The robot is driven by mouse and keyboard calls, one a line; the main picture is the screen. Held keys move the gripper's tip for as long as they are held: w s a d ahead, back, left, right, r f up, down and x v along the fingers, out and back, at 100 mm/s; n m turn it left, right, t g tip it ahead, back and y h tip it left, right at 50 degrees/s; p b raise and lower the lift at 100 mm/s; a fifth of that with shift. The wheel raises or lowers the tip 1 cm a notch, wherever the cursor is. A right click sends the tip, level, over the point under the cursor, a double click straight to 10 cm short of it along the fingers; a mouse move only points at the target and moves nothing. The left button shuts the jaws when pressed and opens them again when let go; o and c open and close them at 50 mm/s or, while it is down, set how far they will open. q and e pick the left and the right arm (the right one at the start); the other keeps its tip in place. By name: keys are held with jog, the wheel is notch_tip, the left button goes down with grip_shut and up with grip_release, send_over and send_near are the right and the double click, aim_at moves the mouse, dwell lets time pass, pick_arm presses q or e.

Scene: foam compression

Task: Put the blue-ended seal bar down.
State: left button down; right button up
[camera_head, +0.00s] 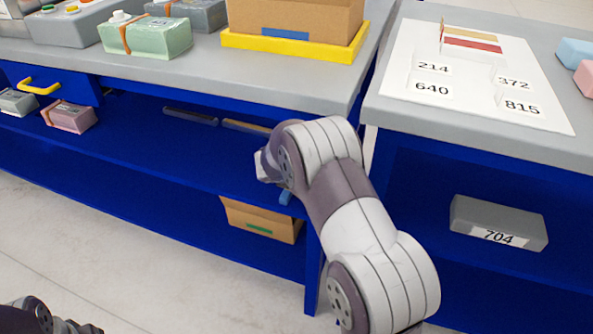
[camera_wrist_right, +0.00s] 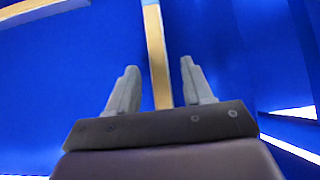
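My right arm reaches into the blue shelf bay under the left bench, and its gripper is hidden behind the wrist in the head view. In the right wrist view my right gripper (camera_wrist_right: 158,80) is open. A tan bar (camera_wrist_right: 156,50) runs between its fingers, with a gap on each side; its near part is hidden behind the palm. A small blue piece (camera_head: 285,197) shows below my wrist in the head view; I cannot tell if it is the bar's end. My left gripper is out of view; only part of that arm shows at bottom left.
A dark bar (camera_head: 190,116) and a tan-topped bar (camera_head: 246,127) lie on the shelf. A cardboard box (camera_head: 262,221) sits below. The shelf left of my wrist is mostly clear. A numbered white board (camera_head: 410,65) lies on the right bench, with a grey block (camera_head: 500,215) underneath.

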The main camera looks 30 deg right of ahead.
jog(key=shift+r, duration=0.2)
jog(key=p+v, duration=0.4)
jog(key=v, duration=0.7)
jog(key=shift+w+r+p, duration=0.15)
jog(key=shift+p, duration=0.25)
jog(key=shift+s+a+r, duration=0.25)
jog(key=shift+s+a, duration=0.05)
dwell(0.9)
